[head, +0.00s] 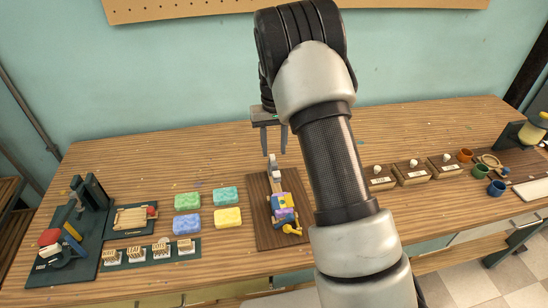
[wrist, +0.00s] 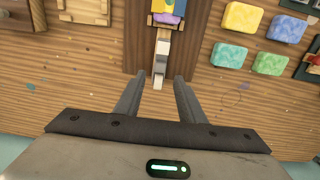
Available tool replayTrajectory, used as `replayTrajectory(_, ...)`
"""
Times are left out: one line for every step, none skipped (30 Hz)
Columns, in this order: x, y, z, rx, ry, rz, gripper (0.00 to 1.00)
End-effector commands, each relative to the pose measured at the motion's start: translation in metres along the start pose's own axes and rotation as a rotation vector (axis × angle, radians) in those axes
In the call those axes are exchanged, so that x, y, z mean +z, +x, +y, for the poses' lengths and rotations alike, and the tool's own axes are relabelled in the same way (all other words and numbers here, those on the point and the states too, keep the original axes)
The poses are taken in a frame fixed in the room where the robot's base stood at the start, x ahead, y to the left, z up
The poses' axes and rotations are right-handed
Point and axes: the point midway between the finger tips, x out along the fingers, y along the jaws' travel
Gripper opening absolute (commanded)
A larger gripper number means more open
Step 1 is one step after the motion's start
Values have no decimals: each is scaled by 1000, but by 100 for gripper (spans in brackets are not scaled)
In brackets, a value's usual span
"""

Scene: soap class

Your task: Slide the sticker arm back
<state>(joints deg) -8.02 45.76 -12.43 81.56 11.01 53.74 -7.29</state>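The sticker arm (head: 273,169) is a narrow grey and white bar. It sticks out from the far end of a purple, yellow and blue device (head: 284,207) on a dark brown board (head: 259,198). In the wrist view, the sticker arm (wrist: 162,50) points towards my gripper (wrist: 160,78), its white tip in line with the gap between the fingertips. In the head view, my gripper (head: 274,150) hangs fingers down at the far end of the arm. It is open, with nothing between the fingers gripped. Contact cannot be told.
Several coloured soap bars, including a yellow one (head: 228,217), lie left of the board. A dark green stand (head: 90,192) is at far left. The table behind the board is clear.

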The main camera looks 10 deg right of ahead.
Motion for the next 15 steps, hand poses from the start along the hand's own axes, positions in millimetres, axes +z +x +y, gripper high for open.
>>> replayTrajectory(-1,-15,0,0,0,5,36)
replayTrajectory(-2,-22,0,-1,1,6,36)
replayTrajectory(-1,-32,0,-1,1,5,36)
replayTrajectory(-1,-40,0,-1,1,6,36)
replayTrajectory(-1,-47,0,-1,0,5,36)
replayTrajectory(-1,-57,0,0,0,6,36)
replayTrajectory(-1,-64,0,0,0,5,36)
replayTrajectory(-1,-70,0,0,0,6,36)
replayTrajectory(-1,-78,0,0,0,5,36)
replayTrajectory(-1,-84,0,0,1,5,36)
replayTrajectory(-1,-90,0,0,1,4,36)
replayTrajectory(-1,-96,0,-1,1,5,36)
replayTrajectory(-1,-100,0,-1,1,4,36)
replayTrajectory(-1,-104,0,-1,2,3,36)
replayTrajectory(-1,-108,0,-1,1,3,36)
